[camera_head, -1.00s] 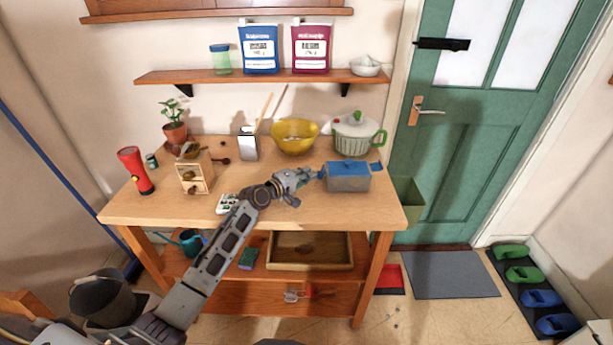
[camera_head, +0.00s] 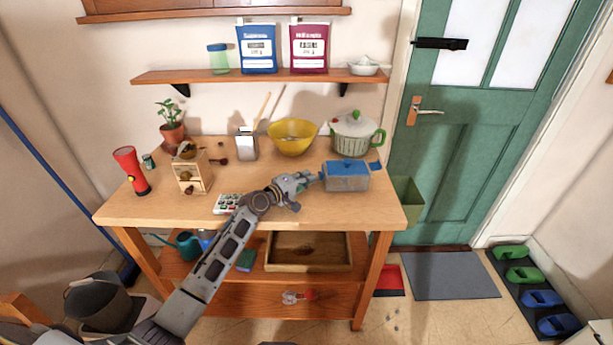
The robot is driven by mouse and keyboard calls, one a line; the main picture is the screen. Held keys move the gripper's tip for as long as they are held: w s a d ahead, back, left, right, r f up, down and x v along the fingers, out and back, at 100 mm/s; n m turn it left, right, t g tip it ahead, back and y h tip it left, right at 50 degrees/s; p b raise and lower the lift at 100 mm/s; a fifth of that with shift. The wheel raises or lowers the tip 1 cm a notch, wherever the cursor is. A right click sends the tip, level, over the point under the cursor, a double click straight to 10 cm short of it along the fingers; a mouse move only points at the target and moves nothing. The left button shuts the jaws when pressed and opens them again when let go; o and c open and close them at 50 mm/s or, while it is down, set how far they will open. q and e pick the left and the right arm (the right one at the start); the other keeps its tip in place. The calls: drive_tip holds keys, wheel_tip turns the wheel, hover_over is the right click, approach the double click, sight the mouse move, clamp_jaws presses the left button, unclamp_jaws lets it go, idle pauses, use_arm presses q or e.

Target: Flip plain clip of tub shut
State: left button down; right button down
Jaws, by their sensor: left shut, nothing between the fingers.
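The tub (camera_head: 346,183) is a grey, partly see-through box with a blue lid (camera_head: 347,167), on the right part of the wooden table. A blue clip (camera_head: 375,166) sticks out at its right end. Another blue piece shows at its left end, beside my gripper's tip; I cannot tell which clip is the plain one. My left gripper (camera_head: 314,178) is shut and empty, its tip at the tub's left end. I cannot tell whether it touches. My right gripper is not in view.
Behind the tub stand a yellow bowl (camera_head: 292,137) and a lidded pot (camera_head: 354,134). A wooden grinder (camera_head: 191,176), a red torch (camera_head: 131,171) and a remote-like object (camera_head: 229,203) are on the left. The table's front right is clear.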

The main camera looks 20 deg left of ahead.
use_arm(q)
drive_tip(key=shift+v, duration=5.8)
drive_tip(key=shift+f, duration=0.1)
